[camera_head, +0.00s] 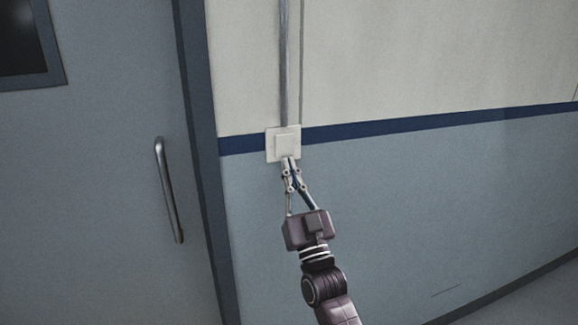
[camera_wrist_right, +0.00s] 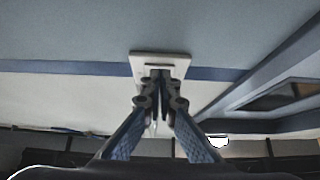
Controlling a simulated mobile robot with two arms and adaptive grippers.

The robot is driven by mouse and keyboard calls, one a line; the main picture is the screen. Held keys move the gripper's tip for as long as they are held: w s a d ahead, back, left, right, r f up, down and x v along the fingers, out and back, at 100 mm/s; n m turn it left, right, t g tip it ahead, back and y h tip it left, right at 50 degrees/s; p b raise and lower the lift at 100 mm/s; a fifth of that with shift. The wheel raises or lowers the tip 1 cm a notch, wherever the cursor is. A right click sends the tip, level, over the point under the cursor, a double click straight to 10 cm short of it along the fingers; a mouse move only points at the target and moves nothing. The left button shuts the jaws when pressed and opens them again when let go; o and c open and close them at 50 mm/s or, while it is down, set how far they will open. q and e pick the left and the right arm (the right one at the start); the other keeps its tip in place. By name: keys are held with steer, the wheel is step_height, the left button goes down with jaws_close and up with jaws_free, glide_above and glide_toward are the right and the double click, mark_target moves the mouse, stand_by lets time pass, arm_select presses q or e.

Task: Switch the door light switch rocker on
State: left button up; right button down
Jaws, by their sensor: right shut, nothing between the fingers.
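The light switch is a white square plate (camera_head: 271,150) with a raised white rocker (camera_head: 287,144) in its middle, fixed to the wall beside the door frame. My right gripper (camera_head: 289,162) is shut and empty, with its fingertips at the lower part of the switch in the head view. I cannot tell whether the tips touch the rocker. In the right wrist view the gripper (camera_wrist_right: 160,75) points at the switch plate (camera_wrist_right: 181,61), and its fingers hide most of the rocker. My left gripper is not in view.
A grey door (camera_head: 110,180) with a metal bar handle (camera_head: 169,190) and a dark frame (camera_head: 203,160) stands left of the switch. A vertical conduit (camera_head: 283,65) runs up the wall above the switch. The wall to the right is bare.

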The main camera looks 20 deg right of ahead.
steer(key=v, duration=1)
steer(key=shift+s+f, duration=0.25)
step_height(320, 180, down, 30)
steer(key=w+a+n+g+y, duration=0.1)
steer(key=a+g, duration=0.1)
steer(key=g, duration=0.6)
steer(key=s+f+g, duration=0.3)
steer(key=s+f, duration=0.3)
steer(key=f, duration=0.6)
steer(key=s+f+g, duration=0.3)
steer(key=s+f, duration=0.2)
steer(key=f, duration=0.6)
steer(key=s+d+f+g+h, duration=0.15)
steer(key=s+f+g, duration=0.35)
steer(key=s+f, duration=1.3)
steer(key=s+d+f+g, duration=0.2)
steer(key=s, duration=0.9)
steer(key=s+d+f+n+g, duration=0.1)
steer(key=s+d+f+g, duration=0.1)
steer(key=s, duration=1)
steer(key=shift+s+f+g, duration=0.25)
steer(key=shift+f+g, duration=0.35)
steer(key=shift+g, duration=0.2)
